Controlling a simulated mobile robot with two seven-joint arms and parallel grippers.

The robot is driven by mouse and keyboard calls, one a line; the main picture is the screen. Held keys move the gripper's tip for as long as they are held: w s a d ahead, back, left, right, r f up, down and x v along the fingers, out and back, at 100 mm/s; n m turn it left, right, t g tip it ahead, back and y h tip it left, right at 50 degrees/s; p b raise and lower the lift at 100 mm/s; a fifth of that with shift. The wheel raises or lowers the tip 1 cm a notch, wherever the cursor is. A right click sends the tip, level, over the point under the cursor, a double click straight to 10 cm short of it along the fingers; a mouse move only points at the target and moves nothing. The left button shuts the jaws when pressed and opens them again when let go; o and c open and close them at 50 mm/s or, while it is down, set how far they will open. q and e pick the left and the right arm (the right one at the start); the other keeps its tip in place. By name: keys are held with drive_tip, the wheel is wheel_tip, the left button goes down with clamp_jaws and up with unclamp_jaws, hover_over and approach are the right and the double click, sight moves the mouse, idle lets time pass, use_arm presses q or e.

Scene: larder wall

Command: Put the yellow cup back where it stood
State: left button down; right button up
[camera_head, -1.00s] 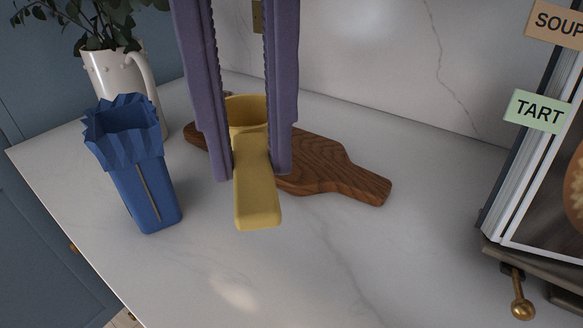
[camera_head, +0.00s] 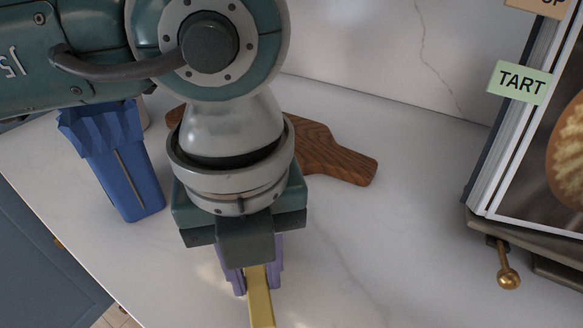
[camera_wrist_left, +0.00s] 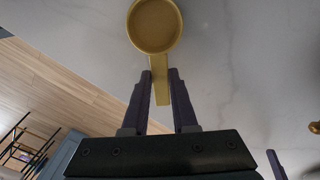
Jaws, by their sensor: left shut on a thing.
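The yellow cup shows in the left wrist view (camera_wrist_left: 155,26), its round bowl facing the camera and its handle running between the fingers. In the head view only the yellow handle (camera_head: 260,298) shows; the bowl is hidden behind my arm. My left gripper (camera_head: 256,275) is shut on the handle, with purple fingers on both sides; they also show in the left wrist view (camera_wrist_left: 160,75). I cannot tell how high the cup is above the counter. A purple piece at the lower right of the wrist view may be a finger of my right gripper (camera_wrist_left: 275,163).
A dark wooden board (camera_head: 335,158) lies behind my arm, partly hidden. A blue jagged-rimmed container (camera_head: 128,175) stands to the left.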

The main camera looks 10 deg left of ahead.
sight(256, 284)
use_arm(q)
drive_tip(key=shift+f, duration=0.2)
use_arm(e)
drive_tip(key=shift+f, duration=0.2)
use_arm(q)
drive_tip(key=c, duration=0.7)
unclamp_jaws()
use_arm(e)
drive_tip(key=shift+r, duration=0.1)
use_arm(q)
drive_tip(key=shift+r, duration=0.1)
drive_tip(key=shift+r, duration=0.15)
use_arm(e)
drive_tip(key=shift+r, duration=0.15)
use_arm(q)
wheel_tip(256, 284, up, 12)
drive_tip(key=shift+s, duration=0.15)
